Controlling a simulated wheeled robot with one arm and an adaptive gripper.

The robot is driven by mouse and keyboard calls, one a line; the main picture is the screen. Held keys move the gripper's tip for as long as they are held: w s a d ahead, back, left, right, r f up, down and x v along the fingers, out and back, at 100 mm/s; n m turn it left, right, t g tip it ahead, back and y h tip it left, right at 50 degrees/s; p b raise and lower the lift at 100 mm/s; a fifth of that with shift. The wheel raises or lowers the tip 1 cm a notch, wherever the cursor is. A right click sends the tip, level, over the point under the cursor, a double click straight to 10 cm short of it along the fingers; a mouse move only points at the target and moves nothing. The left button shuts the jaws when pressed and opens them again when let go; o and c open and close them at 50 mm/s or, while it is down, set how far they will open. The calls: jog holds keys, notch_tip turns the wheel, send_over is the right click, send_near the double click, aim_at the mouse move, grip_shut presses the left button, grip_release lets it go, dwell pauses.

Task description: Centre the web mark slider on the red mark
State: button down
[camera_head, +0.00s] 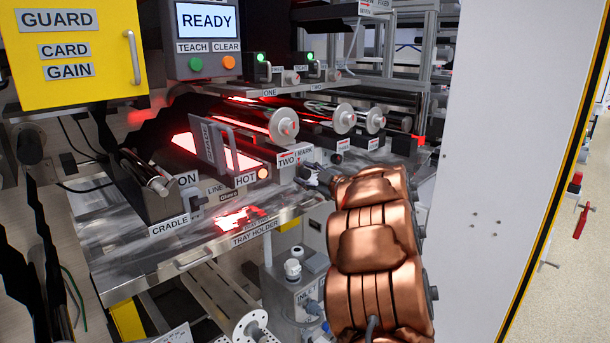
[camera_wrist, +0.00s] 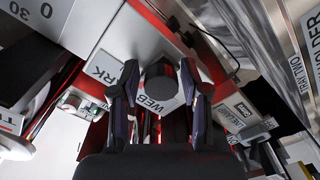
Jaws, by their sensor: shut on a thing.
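In the wrist view, my gripper (camera_wrist: 158,84) has its two dark fingers on either side of a dark round knob (camera_wrist: 160,84), shut on it. The knob sits on a pale block labelled WEB MARK (camera_wrist: 108,72), which I take to be the web mark slider. In the head view, my gripper (camera_head: 316,178) is at the right end of the machine's front, close to a plate ending in MARK (camera_head: 300,153). The knob is hidden there. Red light shows between the fingers in the wrist view, but I cannot single out the red mark or judge the slider's alignment.
A steel tray holder shelf (camera_head: 250,222) lies below and left of my gripper in the head view. A guarded hot unit (camera_head: 208,145) stands behind it. Rollers with round ends (camera_head: 283,125) lie above. A white cabinet panel (camera_head: 500,150) stands to the right.

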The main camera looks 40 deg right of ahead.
jog(key=c, duration=0.8)
grip_release()
jog(key=s, duration=1.2)
jog(key=shift+a, duration=0.15)
